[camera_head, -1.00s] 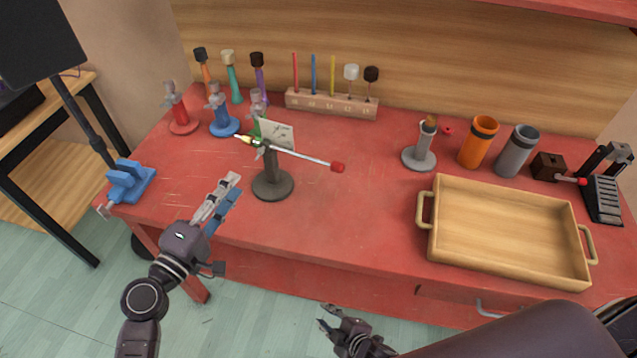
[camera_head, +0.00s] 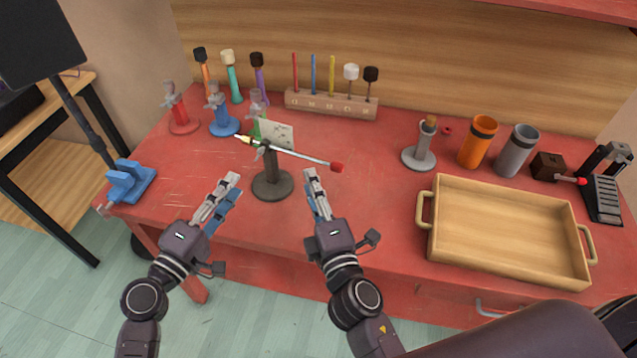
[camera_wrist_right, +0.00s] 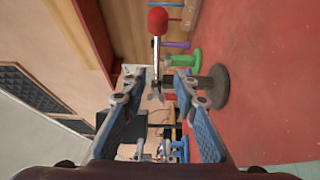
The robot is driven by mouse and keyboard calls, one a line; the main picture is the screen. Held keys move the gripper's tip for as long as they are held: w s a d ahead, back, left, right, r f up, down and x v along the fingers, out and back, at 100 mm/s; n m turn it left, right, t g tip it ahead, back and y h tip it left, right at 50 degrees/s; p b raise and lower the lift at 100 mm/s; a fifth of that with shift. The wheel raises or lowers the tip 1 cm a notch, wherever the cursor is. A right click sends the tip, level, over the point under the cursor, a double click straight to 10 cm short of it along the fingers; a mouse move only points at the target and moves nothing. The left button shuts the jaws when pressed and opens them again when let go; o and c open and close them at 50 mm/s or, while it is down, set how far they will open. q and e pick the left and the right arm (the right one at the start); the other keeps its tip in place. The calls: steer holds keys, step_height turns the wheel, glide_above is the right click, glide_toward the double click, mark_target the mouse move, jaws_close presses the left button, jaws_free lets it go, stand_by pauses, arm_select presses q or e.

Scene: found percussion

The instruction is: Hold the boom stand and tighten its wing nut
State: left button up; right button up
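The boom stand has a round dark grey base (camera_head: 272,186) and a short upright post. Its thin silver boom (camera_head: 305,156) slopes from a brass-coloured left end to a red right tip (camera_head: 337,168). The small grey wing nut (camera_wrist_right: 156,93) shows near the boom in the right wrist view; it is hard to make out in the head view. My left gripper (camera_head: 238,184) is open and empty, left of the post and apart from it. My right gripper (camera_head: 314,179) is open and empty, right of the post, with the stand beyond its fingertips.
A pale card (camera_head: 277,133) and a green stand (camera_head: 256,127) are behind the boom. Blue (camera_head: 223,126) and red (camera_head: 183,125) stands are at back left, a blue vise (camera_head: 130,183) at front left. A wooden tray (camera_head: 426,240) takes up the right front.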

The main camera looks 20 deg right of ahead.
mark_target(310, 159)
steer(key=shift+h, duration=0.5)
steer(key=w, duration=0.2)
steer(key=w+d, duration=0.1)
steer(key=w, duration=0.5)
steer(key=shift+d+r, duration=0.25)
steer(key=shift+d, duration=0.05)
steer(key=shift+s+m, duration=0.1)
steer(key=shift+m, duration=0.2)
jaws_close()
